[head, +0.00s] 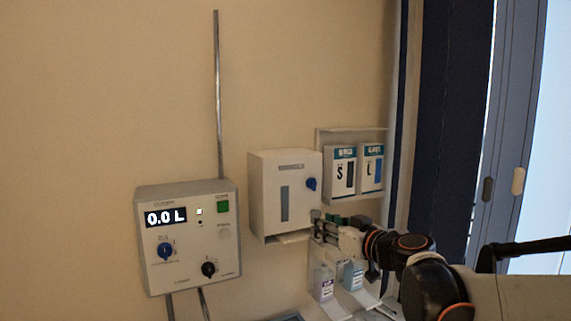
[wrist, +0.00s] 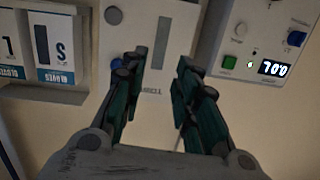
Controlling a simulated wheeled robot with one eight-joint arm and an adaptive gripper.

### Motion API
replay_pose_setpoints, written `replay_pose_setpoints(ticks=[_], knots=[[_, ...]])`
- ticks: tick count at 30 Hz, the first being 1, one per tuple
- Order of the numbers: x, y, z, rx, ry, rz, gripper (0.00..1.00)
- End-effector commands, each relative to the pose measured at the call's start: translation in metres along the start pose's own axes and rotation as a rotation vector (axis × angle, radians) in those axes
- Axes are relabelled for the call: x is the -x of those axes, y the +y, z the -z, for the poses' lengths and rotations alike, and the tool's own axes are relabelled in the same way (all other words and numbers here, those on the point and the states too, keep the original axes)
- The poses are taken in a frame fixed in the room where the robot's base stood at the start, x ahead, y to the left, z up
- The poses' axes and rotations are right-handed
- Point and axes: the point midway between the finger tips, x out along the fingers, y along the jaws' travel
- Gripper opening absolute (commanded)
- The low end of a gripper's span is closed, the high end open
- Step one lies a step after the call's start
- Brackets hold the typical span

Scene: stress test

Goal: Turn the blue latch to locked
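The blue latch (head: 311,184) is a small knob on the right part of the front of a white wall dispenser (head: 262,200). In the wrist view, which is upside down, the blue latch (wrist: 116,63) shows partly behind one finger. My gripper (head: 318,222) is in front of the dispenser's lower right corner, below the latch in the head view. In the wrist view my gripper (wrist: 158,63) has its two green-padded fingers apart with nothing between them. I cannot tell the latch's locked or unlocked position.
A control box (head: 190,236) with a 0.0 L display, a blue knob (head: 165,251) and a black knob hangs at left. Two glove boxes (head: 356,170) sit in a rack right of the dispenser. Bottles (head: 324,283) stand below. A window frame is at right.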

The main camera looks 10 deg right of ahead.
Motion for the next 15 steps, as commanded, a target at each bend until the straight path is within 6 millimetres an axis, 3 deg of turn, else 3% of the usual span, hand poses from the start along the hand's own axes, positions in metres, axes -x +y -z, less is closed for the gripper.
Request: replay_pose_setpoints(ticks=[1,6,15], knots=[[-0.001,0.017,0.024,0.007,0.028,-0.019,0.28],[-0.003,0.053,0.053,0.034,0.102,-0.062,0.28],[-0.016,0.067,0.061,0.046,0.128,-0.078,0.28]])
